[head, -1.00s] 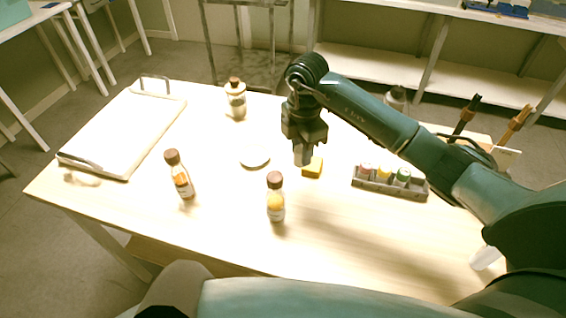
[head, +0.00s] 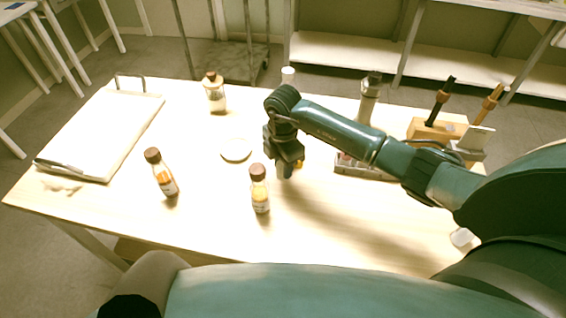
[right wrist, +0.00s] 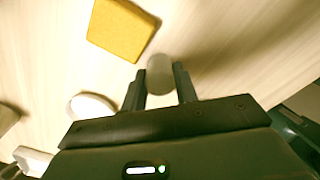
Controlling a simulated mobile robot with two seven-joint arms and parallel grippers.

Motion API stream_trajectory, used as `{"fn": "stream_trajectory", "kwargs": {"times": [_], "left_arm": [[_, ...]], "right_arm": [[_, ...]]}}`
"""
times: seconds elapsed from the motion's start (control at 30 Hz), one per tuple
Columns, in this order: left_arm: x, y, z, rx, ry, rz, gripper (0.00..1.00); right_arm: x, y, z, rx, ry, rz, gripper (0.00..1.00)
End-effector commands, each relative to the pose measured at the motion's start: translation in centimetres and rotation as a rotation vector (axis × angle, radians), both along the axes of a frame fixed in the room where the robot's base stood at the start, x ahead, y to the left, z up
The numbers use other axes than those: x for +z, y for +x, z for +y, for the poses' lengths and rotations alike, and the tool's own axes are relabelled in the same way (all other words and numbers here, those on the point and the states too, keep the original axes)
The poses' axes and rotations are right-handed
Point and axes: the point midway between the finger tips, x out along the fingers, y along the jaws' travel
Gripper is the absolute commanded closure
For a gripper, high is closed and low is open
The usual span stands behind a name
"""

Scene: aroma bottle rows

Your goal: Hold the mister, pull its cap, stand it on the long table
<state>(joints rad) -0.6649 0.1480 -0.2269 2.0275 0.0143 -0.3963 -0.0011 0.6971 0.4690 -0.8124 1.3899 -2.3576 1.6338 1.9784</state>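My right gripper (head: 285,172) points down over the middle of the table, between the yellow block and the front amber bottle. In the right wrist view its two fingers (right wrist: 159,88) lie against both sides of a pale, translucent small cylinder (right wrist: 160,75). I cannot tell whether this is the mister or its cap. A slim white-topped item (head: 288,76) stands at the back edge, partly behind my right arm. My left gripper is out of view. The long table (head: 210,225) is pale wood.
Two amber bottles (head: 260,190) (head: 162,173) stand in front, and a corked jar (head: 214,93) behind. A white disc (head: 236,150), a yellow block (right wrist: 122,28), a grey rack (head: 365,171) and a clipboard-like tray (head: 100,135) lie around. A grey bottle (head: 370,95) stands behind my arm.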

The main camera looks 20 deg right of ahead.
Motion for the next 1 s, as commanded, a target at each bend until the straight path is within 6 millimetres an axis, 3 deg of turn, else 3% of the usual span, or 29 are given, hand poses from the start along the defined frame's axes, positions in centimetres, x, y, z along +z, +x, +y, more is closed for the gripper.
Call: {"fn": "stream_trajectory", "kwargs": {"times": [0.27,0.6,0.77,1.0], "left_arm": [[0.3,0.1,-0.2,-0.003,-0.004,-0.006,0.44],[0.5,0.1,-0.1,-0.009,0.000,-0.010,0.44],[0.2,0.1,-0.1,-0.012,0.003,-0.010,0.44],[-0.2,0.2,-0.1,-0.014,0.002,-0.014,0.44]], "right_arm": [[0.0,0.0,0.0,0.000,0.000,0.001,0.49],[0.7,0.0,0.0,0.000,0.000,-0.001,0.49],[3.3,0.1,0.0,0.002,0.000,-0.005,0.49],[8.5,0.1,0.0,0.001,0.001,-0.004,0.49]]}}
